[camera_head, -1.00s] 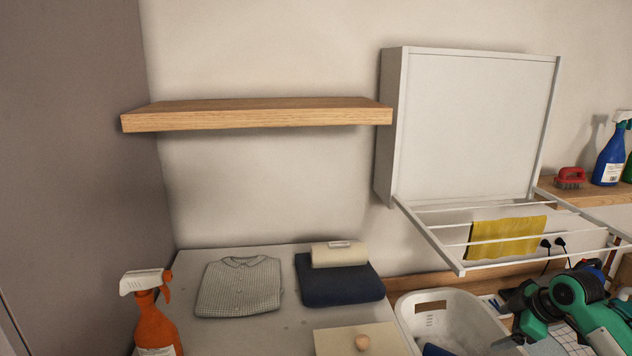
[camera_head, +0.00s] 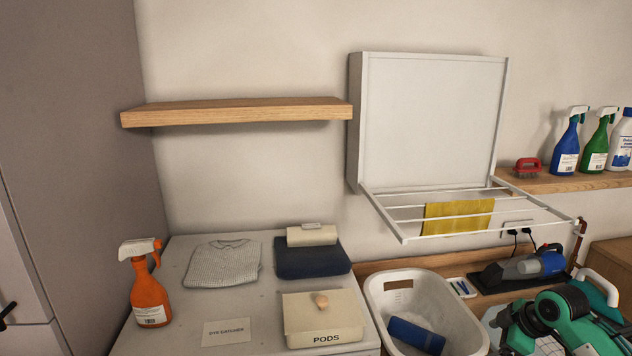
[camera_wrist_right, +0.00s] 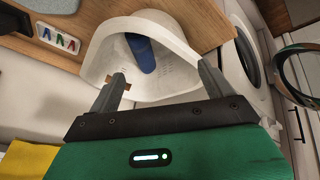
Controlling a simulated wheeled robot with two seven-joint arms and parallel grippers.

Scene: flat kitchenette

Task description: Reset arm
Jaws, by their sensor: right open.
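My right arm, green and black, shows at the lower right of the head view; its fingertips cannot be made out there. In the right wrist view my right gripper (camera_wrist_right: 162,76) is open, with its two grey fingers spread apart and nothing between them. The white laundry basket (camera_head: 379,301) stands left of the arm with a blue rolled item (camera_head: 416,335) inside. In the wrist view the basket (camera_wrist_right: 97,52) lies beyond the fingers. My left gripper is not in view.
An orange spray bottle (camera_head: 150,295), folded shirt (camera_head: 224,264), navy cloth (camera_head: 312,260) and pods box (camera_head: 325,315) are on the white top at left. A drying rack (camera_head: 404,240) with a yellow cloth (camera_head: 458,217) juts from the wall. A handheld vacuum (camera_head: 525,267) lies behind the arm.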

